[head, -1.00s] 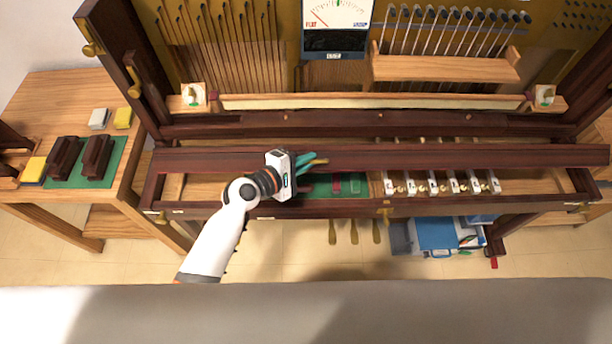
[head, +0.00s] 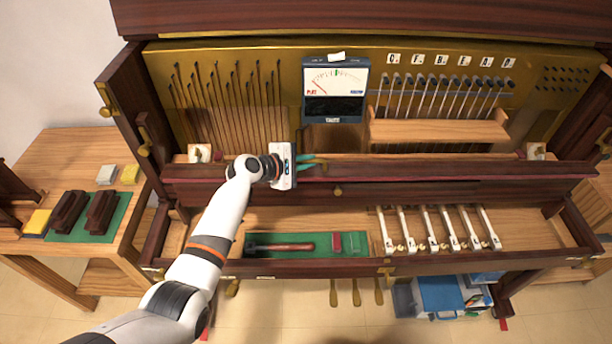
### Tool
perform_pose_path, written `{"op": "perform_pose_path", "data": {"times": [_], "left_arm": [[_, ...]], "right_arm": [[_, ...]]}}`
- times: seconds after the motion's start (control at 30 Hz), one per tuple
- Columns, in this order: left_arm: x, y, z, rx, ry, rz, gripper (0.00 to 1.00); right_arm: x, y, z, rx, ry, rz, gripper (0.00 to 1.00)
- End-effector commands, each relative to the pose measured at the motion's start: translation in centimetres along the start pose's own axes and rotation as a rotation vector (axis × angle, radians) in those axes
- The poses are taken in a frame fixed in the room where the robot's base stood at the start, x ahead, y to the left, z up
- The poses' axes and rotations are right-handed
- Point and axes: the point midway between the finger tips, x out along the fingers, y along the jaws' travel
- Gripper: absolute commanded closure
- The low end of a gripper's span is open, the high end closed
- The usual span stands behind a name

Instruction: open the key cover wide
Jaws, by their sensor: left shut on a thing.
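The key cover (head: 440,185) is a long dark reddish-brown board across the middle of the piano in the head view. It stands raised at the back of the key bed, with a small brass knob (head: 338,190) on its face. My left gripper (head: 314,164) is shut on the cover's upper edge, left of centre, its teal fingers pointing right. The gripper's white body hides a small part of the cover. My right gripper is not in view.
The uncovered key bed holds a green mat (head: 350,245) with a hammer (head: 280,247) and several white keys (head: 428,228). A tuner (head: 335,88) and a wooden shelf (head: 440,131) are behind the cover. A side table (head: 60,160) stands at left, a blue toolbox (head: 440,293) below.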

Motion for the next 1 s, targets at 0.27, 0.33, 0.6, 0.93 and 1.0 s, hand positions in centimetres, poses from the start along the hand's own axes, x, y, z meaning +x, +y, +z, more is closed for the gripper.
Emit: {"op": "perform_pose_path", "data": {"times": [0.27, 0.33, 0.6, 0.93, 1.0], "left_arm": [[1.01, -0.81, 1.03, -0.061, -0.001, 0.067, 1.0], [1.09, -0.92, 1.09, -0.067, -0.001, 0.074, 1.0], [1.15, -0.92, 1.15, -0.074, 0.0, 0.081, 1.0], [1.15, -0.9, 1.14, -0.074, 0.0, 0.081, 0.8], [1.14, -0.9, 1.14, -0.074, 0.0, 0.08, 0.8]], "right_arm": [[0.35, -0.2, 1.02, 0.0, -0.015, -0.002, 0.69], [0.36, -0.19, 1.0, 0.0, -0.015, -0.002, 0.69], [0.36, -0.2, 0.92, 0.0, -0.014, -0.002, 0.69], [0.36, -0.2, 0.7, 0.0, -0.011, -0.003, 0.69], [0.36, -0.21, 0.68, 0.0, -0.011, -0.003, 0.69]]}}
